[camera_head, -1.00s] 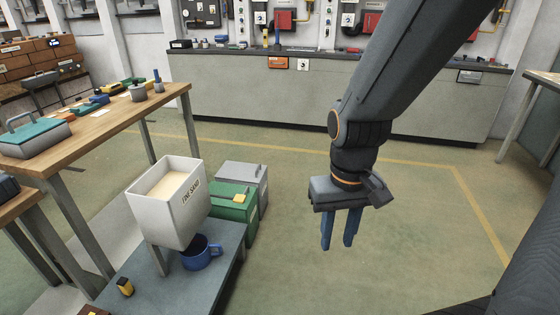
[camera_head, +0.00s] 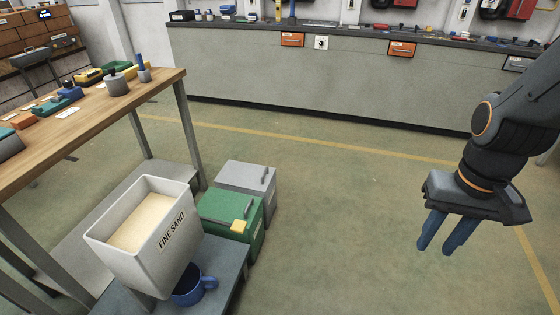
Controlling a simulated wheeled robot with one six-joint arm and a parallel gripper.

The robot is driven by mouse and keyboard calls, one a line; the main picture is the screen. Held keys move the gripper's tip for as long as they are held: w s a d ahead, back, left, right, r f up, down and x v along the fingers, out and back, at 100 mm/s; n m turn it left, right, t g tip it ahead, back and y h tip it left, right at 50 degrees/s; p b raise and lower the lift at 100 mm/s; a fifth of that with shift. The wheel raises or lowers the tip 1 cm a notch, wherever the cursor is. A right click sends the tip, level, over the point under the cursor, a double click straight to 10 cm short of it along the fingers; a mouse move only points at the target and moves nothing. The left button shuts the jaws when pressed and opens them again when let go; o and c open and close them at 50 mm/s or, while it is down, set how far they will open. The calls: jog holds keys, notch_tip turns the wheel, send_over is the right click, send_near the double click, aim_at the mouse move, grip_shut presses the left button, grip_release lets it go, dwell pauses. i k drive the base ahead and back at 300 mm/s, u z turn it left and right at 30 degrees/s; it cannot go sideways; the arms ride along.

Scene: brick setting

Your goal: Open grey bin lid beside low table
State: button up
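The grey bin (camera_head: 262,185) stands on the floor behind the green bin, beside the low table (camera_head: 228,272). Its grey lid (camera_head: 242,176) is closed and has a dark handle along its right part. My gripper (camera_head: 447,236) hangs at the right of the view, pointing down, well to the right of the grey bin and apart from it. Its two blue fingers have a narrow gap between them, with nothing visible in it.
The green bin (camera_head: 230,210) with a yellow block (camera_head: 241,226) on its lid stands directly in front. The white FINE SAND hopper (camera_head: 140,240) and a blue mug (camera_head: 194,288) are at the low table. Open floor lies between the bins and my gripper.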

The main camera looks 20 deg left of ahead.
aim_at(236, 174)
jog(key=u, duration=0.25)
jog(key=i, duration=0.8)
jog(key=u, duration=0.7)
jog(key=i, duration=0.3)
jog(key=u, duration=0.25)
